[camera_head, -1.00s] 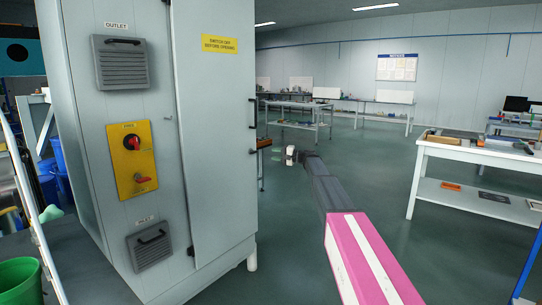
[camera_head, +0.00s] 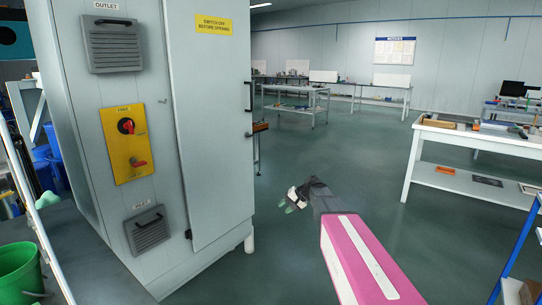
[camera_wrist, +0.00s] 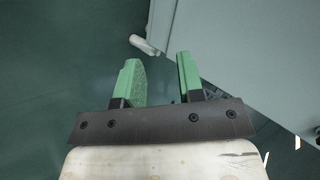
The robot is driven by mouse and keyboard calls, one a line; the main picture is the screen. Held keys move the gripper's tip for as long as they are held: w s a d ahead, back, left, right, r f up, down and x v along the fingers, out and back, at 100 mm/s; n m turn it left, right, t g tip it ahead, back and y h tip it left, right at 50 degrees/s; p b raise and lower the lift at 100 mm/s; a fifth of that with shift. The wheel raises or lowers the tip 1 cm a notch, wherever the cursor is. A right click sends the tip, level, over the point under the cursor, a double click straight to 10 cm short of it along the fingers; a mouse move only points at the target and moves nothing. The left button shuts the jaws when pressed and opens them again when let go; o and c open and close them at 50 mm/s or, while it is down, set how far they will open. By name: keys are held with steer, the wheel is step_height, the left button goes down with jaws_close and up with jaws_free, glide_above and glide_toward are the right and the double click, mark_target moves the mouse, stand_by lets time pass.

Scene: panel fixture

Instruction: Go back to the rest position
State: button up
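My gripper (camera_head: 291,199) is at the end of my pink and dark arm, in the middle of the head view, in free air over the green floor and to the right of the grey cabinet (camera_head: 215,140). In the wrist view its two green fingers (camera_wrist: 157,82) stand apart with nothing between them. The yellow panel (camera_head: 125,143) with a red rotary switch (camera_head: 126,126) and a red lower handle (camera_head: 137,162) is on the cabinet's left face. The cabinet door looks closed.
A white workbench (camera_head: 412,160) with trays stands at the right. A green bucket (camera_head: 20,272) is at the lower left. The cabinet's base and a pale foot (camera_wrist: 143,45) show in the wrist view, close to the gripper. The floor in the middle is free.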

steer(key=s+d+f+h, duration=0.3)
steer(key=s+d, duration=0.1)
steer(key=s, duration=0.4)
steer(key=s+d+f+n+g+h, duration=0.1)
steer(key=s+d+f, duration=0.3)
steer(key=s, duration=0.5)
steer(key=s+d+f+n+g+h, duration=0.1)
steer(key=s+d+f+h, duration=0.2)
steer(key=s, duration=0.6)
steer(key=shift+s+d+f+h, duration=0.15)
steer(key=shift+s+d+h, duration=0.1)
steer(key=shift+d+h, duration=0.5)
steer(key=shift+a, duration=0.15)
